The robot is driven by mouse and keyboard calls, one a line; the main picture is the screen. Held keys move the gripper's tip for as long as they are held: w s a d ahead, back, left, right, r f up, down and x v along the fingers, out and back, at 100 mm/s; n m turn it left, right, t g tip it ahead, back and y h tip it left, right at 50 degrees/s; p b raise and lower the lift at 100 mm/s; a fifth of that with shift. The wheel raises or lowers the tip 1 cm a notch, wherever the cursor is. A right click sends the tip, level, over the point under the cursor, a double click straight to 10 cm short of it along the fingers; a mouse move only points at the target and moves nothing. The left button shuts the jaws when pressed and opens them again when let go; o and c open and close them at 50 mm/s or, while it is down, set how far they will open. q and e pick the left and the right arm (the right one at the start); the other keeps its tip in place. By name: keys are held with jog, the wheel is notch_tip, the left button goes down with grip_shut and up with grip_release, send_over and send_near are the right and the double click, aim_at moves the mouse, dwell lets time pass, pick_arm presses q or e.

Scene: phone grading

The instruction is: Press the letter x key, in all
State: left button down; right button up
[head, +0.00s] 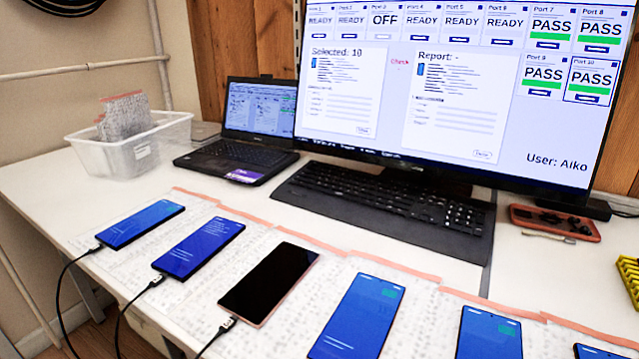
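A black keyboard (385,200) lies on the white table in front of the large monitor (450,75). Its single letters are too small to read, so I cannot tell which key is x. A black laptop (240,140) with its own keyboard stands open to the left; its keys are also unreadable. The monitor shows port tiles, several reading READY or PASS and one OFF, with "Selected: 10" and "User: Aiko". Neither of my grippers is in the head view.
Several phones lie along the front on printed sheets, including a dark-screened one (268,283) and blue-screened ones (358,315); cables run off the front edge. A clear bin (150,150) stands at left. A red-brown device (555,222) and yellow rack (629,277) are at right.

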grip_shut()
dwell(1.1)
